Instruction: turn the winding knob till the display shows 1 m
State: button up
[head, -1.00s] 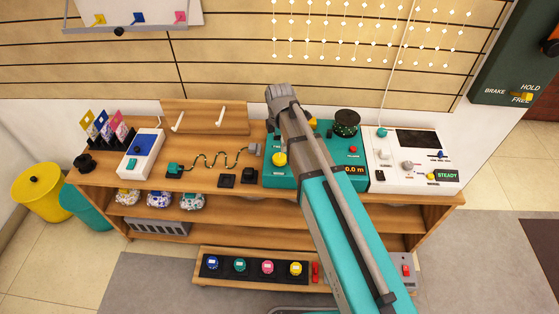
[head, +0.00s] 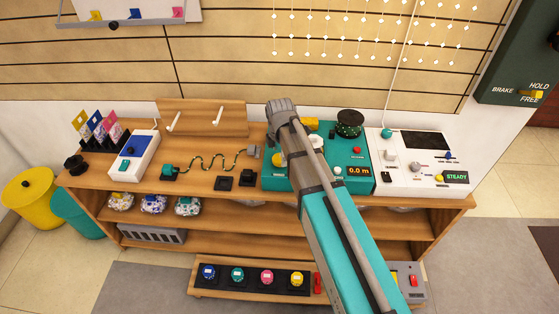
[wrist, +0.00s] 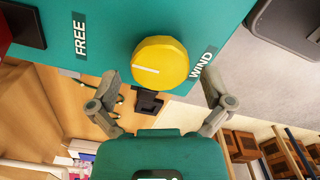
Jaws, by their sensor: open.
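A round yellow knob (wrist: 160,62) with a white pointer line sits on a teal panel (wrist: 115,25) in the wrist view. The labels FREE (wrist: 81,39) and WIND (wrist: 201,63) stand on either side of it. My gripper (wrist: 158,86) is open, its two fingers spread left and right of the knob with gaps to it. Nothing is held. In the head view the teal machine (head: 365,186) has an orange display (head: 359,170) reading 0.0 m. A dark spool (head: 350,122) stands at its back.
A white console (head: 420,182) with a STEADY display stands right of the machine. Left are small black blocks (head: 224,183), a wavy beaded string (head: 210,160) and a blue-and-white device (head: 136,152). A wooden stand (head: 200,118) is behind.

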jog(key=shift+f, duration=0.25)
jog(key=shift+c, duration=0.3)
jog(key=c, duration=1)
jog(key=shift+m, duration=0.4)
